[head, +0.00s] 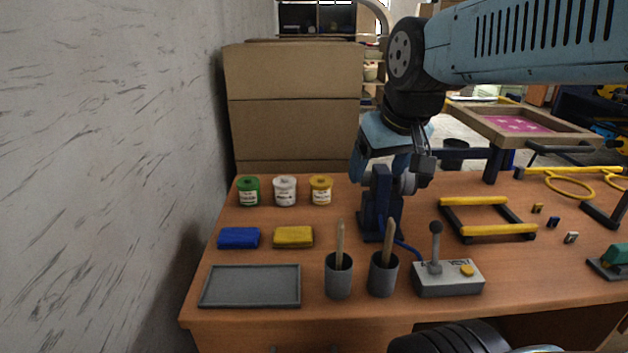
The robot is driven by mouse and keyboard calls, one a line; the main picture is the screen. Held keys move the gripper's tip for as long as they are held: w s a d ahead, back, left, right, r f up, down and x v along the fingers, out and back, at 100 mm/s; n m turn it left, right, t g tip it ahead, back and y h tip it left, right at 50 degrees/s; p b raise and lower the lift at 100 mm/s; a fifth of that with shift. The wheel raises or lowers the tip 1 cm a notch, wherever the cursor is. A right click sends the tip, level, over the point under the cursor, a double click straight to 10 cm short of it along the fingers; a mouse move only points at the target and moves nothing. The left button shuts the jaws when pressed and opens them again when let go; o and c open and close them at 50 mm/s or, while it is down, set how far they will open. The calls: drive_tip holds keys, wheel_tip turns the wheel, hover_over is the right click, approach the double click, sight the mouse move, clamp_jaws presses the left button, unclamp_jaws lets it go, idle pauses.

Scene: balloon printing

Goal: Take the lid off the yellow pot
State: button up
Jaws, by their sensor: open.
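The yellow pot (321,196) stands upright at the back left of the table, at the right end of a row of three pots. Its yellow lid (321,181) sits on top. My gripper (397,187) hangs from the arm to the right of the yellow pot, apart from it. It is open and touches no pot. Its finger ends are hard to make out against a dark blue stand (379,222) on the table.
A green pot (248,196) and a white pot (285,196) stand left of the yellow one. Blue (239,238) and yellow (293,237) blocks lie in front. Two grey cups (339,281) with sticks, a grey tray (250,287) and a joystick box (446,282) are nearer. Cardboard boxes (293,130) rise behind.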

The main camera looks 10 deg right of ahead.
drive_tip(key=o, duration=0.4)
drive_tip(key=shift+n+g, duration=0.3)
drive_tip(key=shift+n, duration=0.4)
drive_tip(key=w, duration=0.6)
drive_tip(key=shift+w+r, duration=0.25)
drive_tip(key=shift+r, duration=0.05)
drive_tip(key=n+g+y, duration=0.1)
drive_tip(key=n+y, duration=0.2)
drive_tip(key=n, duration=0.2)
hover_over(321, 177)
drive_tip(key=s+d, duration=0.2)
drive_tip(key=s, duration=0.1)
drive_tip(key=f, duration=1.8)
drive_tip(key=shift+w+d+f, duration=0.1)
drive_tip(key=shift+w+d, duration=0.05)
drive_tip(key=shift+w, duration=0.05)
drive_tip(key=shift+a+x, duration=0.15)
drive_tip(key=shift+x, duration=1.2)
drive_tip(key=shift+a+x, duration=0.15)
drive_tip(key=shift+x, duration=1.15)
